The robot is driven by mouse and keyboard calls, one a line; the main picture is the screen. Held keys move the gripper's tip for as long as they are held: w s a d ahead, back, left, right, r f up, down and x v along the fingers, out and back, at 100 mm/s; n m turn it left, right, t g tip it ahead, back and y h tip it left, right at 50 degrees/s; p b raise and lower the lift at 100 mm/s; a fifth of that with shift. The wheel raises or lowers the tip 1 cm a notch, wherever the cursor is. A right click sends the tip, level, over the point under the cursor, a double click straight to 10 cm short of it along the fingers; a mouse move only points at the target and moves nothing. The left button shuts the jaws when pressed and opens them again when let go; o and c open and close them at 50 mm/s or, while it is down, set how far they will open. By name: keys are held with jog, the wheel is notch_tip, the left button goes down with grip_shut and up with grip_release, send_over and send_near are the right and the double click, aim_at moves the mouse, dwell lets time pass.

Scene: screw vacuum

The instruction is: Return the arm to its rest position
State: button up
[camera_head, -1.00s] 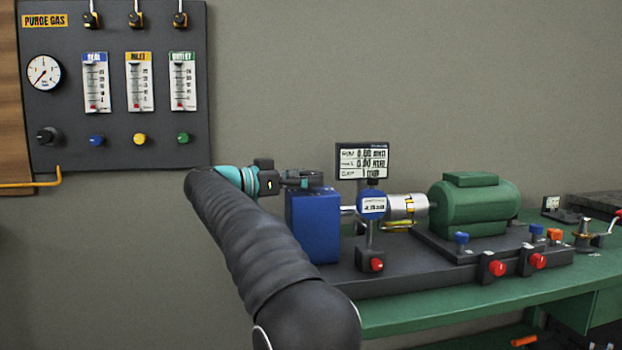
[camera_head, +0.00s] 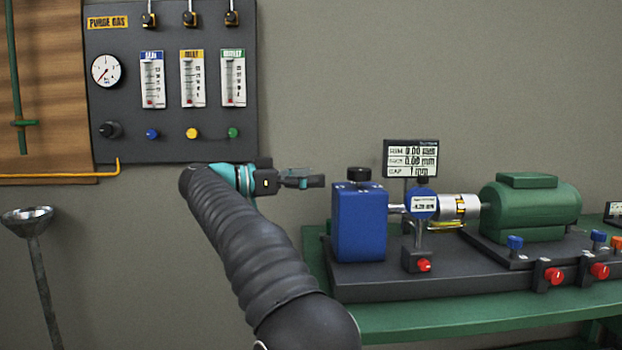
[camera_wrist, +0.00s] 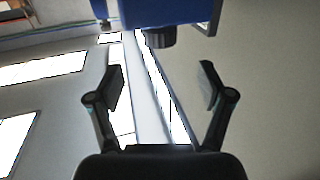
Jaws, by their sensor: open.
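My arm, in a dark ribbed sleeve, reaches up from the bottom of the head view. My gripper (camera_head: 304,179) is at its end, left of the blue block (camera_head: 360,222) with a black knob (camera_head: 359,174) on top. The gripper appears apart from the block. In the wrist view my gripper (camera_wrist: 160,85) has its two fingers spread wide with nothing between them. The blue block (camera_wrist: 185,12) and its black knob (camera_wrist: 160,37) show beyond the fingertips at the top.
A green motor (camera_head: 530,207) and a small display (camera_head: 411,158) stand on the dark base of the green bench (camera_head: 430,325) at right. A purge gas panel (camera_head: 172,80) hangs on the wall behind my arm. A metal funnel stand (camera_head: 36,245) is at far left.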

jog(key=d+r+n+t+y, duration=0.4)
jog(key=r+n+t+y, duration=0.55)
jog(key=r+t, duration=0.6)
jog(key=s+f+n+g+y, duration=0.4)
jog(key=s+f, duration=0.4)
jog(key=f, duration=0.4)
jog(key=s+f+n+g+y, duration=0.2)
jog(key=s+f+n+y, duration=0.2)
jog(key=s+f+y, duration=0.65)
jog(key=s+d+f+m+g+h, duration=0.1)
jog(key=s+d+f+g+h, duration=0.2)
jog(key=s+f, duration=0.6)
jog(key=s+d+f+m+g+h, duration=0.1)
jog(key=s+d+f+g+h, duration=0.2)
jog(key=s+f, duration=0.7)
notch_tip(320, 180, down, 5)
jog(key=shift+d+f+g+h, duration=0.1)
jog(key=shift+d+g+h, duration=0.2)
jog(key=shift+d+g, duration=0.65)
jog(key=shift+w+a+m+g, duration=0.15)
jog(key=shift+a+m+g, duration=0.1)
jog(key=shift+a+g, duration=0.1)
